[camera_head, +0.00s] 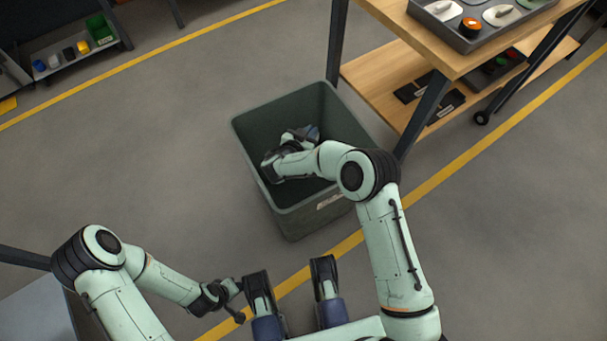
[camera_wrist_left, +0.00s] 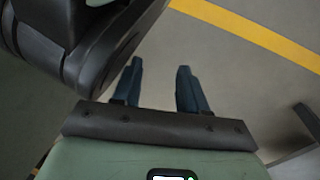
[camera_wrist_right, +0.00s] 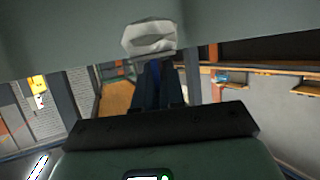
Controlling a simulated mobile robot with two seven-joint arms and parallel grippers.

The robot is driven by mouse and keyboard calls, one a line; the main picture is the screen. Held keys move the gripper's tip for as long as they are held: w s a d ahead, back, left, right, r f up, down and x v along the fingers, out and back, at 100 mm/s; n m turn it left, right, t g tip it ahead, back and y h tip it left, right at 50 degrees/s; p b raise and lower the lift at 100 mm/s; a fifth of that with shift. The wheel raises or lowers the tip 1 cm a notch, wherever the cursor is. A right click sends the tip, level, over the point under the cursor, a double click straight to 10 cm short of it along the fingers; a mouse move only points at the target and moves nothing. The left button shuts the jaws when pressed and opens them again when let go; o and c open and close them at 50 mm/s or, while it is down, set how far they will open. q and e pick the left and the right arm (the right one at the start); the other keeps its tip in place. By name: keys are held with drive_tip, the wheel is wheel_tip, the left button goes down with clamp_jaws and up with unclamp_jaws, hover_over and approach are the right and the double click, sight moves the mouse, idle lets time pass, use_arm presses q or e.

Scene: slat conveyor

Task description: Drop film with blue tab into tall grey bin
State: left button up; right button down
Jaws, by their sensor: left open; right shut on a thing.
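The tall grey bin (camera_head: 350,205) stands open on the floor in the middle of the head view. My right arm reaches over its rim, and my right gripper (camera_head: 306,134) is inside the bin's opening, small and dark there. In the right wrist view the right gripper (camera_wrist_right: 155,66) is shut on a crumpled pale film (camera_wrist_right: 150,40). I cannot clearly make out a blue tab on it. My left gripper (camera_wrist_left: 160,75) is open and empty above the floor, low in the head view and apart from the bin.
A wooden workbench (camera_head: 465,55) with a lower shelf stands right behind the bin, its leg close to the rim. A grey tray (camera_head: 463,38) on it holds several items. A low shelf with coloured items (camera_head: 70,50) is far left. Floor left of the bin is clear.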

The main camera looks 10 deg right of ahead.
drive_tip(key=c, duration=1.1)
unclamp_jaws()
drive_tip(key=shift+c, duration=0.2)
use_arm(q)
drive_tip(key=w+r+t+p, duration=0.1)
drive_tip(key=w+r+p, duration=0.1)
drive_tip(key=w+r, duration=0.2)
drive_tip(key=shift+w+d+r+t, duration=0.15)
drive_tip(key=shift+w+d+t, duration=0.2)
drive_tip(key=shift+w+t, duration=0.05)
use_arm(e)
drive_tip(key=v, duration=1.3)
use_arm(q)
drive_tip(key=shift+s+r+p, duration=0.1)
drive_tip(key=shift+p, duration=0.2)
use_arm(e)
drive_tip(key=shift+s+a+r, duration=0.1)
drive_tip(key=shift+a+r, duration=0.05)
drive_tip(key=shift+r, duration=0.05)
